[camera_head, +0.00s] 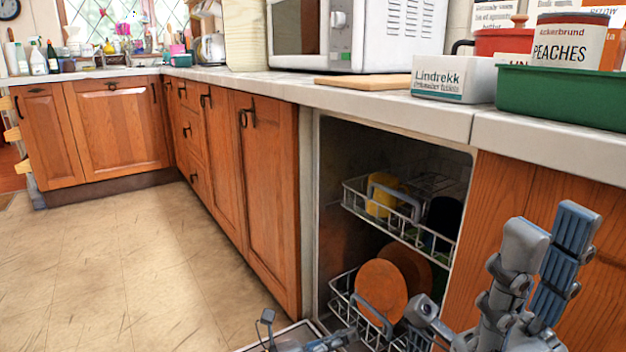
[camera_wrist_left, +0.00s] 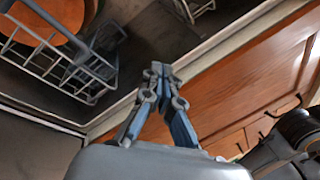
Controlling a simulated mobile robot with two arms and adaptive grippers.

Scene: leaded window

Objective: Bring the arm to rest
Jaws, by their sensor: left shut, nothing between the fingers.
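My left gripper (camera_head: 335,340) is at the bottom edge of the head view, partly cut off, low in front of the open dishwasher. In the left wrist view the two fingers of the left gripper (camera_wrist_left: 158,75) meet at their tips, with nothing between them. My right gripper (camera_head: 550,232) stands at the lower right of the head view with its fingers pointing up, a gap between them and nothing held. It is in front of the cabinet panel right of the dishwasher.
The lower rack (camera_head: 340,296) holds brown plates (camera_head: 381,288); it also shows in the left wrist view (camera_wrist_left: 45,65). The upper rack (camera_head: 352,195) holds a yellow mug (camera_head: 380,197) and a dark one. The counter (camera_head: 400,105) overhangs them. Floor (camera_head: 110,270) at left is clear.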

